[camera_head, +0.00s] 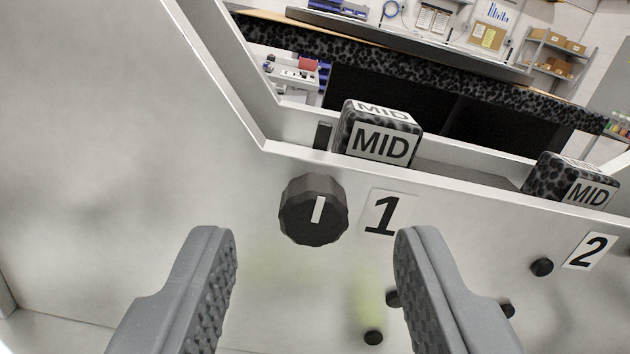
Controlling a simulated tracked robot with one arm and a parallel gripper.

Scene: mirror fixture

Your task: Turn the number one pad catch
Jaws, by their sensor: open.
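The number one pad catch is a black faceted knob (313,210) with a white pointer line, on the pale metal panel just left of the "1" label (384,215). The line stands nearly upright, its top leaning slightly right. My gripper (317,240) is open and empty. Its two grey ridged fingers are spread to the lower left and lower right of the knob. In the picture the knob lies between and a little above the fingertips; I cannot tell the distance in depth. Above it, a black speckled pad marked "MID" (380,145) sits at the frame edge.
A second "MID" pad (573,185) and a "2" label (590,251) are at the right. Small black knobs (541,267) dot the panel's lower right. The metal frame edge (440,179) runs above the knob. Left of the knob the panel (120,150) is bare.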

